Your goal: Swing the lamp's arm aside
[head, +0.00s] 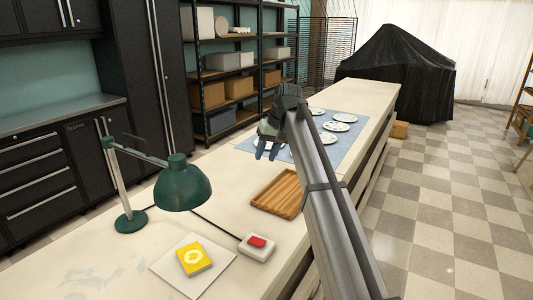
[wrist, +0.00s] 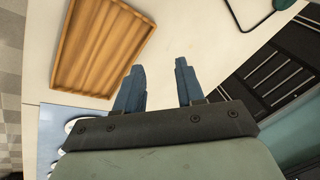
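The green desk lamp stands on the left part of the long pale counter in the head view. Its round base (head: 131,221), upright post (head: 118,180) and thin arm (head: 142,152) show, and its green shade (head: 182,186) hangs at the arm's right end, over the counter. My gripper (head: 266,152) is above the counter, well to the right of and beyond the lamp, apart from it. In the wrist view my gripper's two blue fingers (wrist: 158,75) are spread, with nothing between them. A dark green piece at the top right edge there may be part of the lamp.
A wooden slatted tray (head: 279,193) lies on the counter below my arm. A white box with a red button (head: 257,246) and a yellow block on a white sheet (head: 194,258) lie near the shade. A blue mat (head: 352,148) with several plates lies beyond.

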